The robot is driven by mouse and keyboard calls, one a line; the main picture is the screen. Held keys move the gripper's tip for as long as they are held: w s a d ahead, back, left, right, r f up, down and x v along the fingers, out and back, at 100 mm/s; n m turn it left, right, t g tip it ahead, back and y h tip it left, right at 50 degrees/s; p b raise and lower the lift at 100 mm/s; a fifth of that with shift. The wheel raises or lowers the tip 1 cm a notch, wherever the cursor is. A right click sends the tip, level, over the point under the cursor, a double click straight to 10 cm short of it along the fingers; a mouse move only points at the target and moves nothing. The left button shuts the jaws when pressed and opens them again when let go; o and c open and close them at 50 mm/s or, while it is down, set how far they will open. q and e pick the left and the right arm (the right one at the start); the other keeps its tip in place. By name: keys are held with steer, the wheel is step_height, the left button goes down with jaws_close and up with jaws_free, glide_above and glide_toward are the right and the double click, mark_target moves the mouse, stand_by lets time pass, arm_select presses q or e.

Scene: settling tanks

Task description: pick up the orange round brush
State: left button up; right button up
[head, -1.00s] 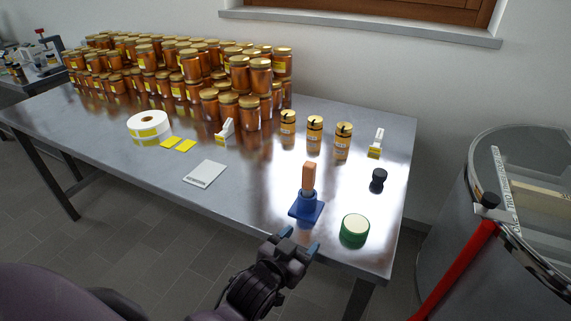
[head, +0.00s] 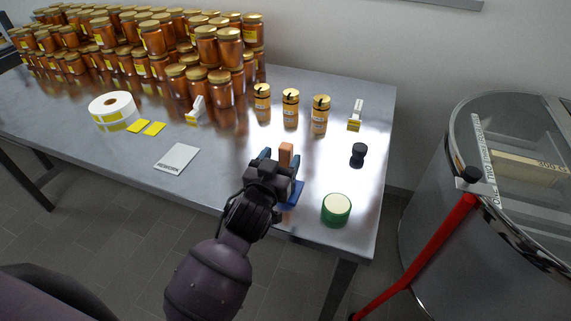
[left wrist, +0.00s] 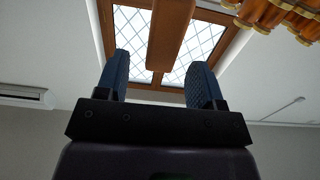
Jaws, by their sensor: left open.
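In the left wrist view an orange-brown bar (left wrist: 171,35), apparently the brush, shows between the two open fingers, with gaps on both sides. I cannot tell whether it lies fully between them. My right gripper is not in view.
A green round tin (head: 336,210) stands right of the holder, with a black knob-like object (head: 358,154) behind it. Several gold-lidded jars (head: 290,108) stand farther back. A white card (head: 177,157) lies left. A steel tank (head: 480,240) stands beyond the table's right end.

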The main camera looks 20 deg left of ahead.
arm_select(q)
steer(key=shift+w, duration=0.6)
steer(key=w, duration=0.3)
steer(key=shift+w+f, duration=0.1)
steer(key=shift+f, duration=0.1)
steer(key=shift+w, duration=0.5)
steer(key=shift+c, duration=0.3)
steer(key=c, duration=0.9)
steer(key=shift+c, duration=0.2)
steer(key=shift+r, duration=0.3)
step_height(320, 180, up, 19)
steer(key=p, duration=0.3)
glide_above(288, 144)
steer(key=w, duration=0.1)
steer(key=shift+a+r, duration=0.15)
steer(key=shift+r, duration=0.05)
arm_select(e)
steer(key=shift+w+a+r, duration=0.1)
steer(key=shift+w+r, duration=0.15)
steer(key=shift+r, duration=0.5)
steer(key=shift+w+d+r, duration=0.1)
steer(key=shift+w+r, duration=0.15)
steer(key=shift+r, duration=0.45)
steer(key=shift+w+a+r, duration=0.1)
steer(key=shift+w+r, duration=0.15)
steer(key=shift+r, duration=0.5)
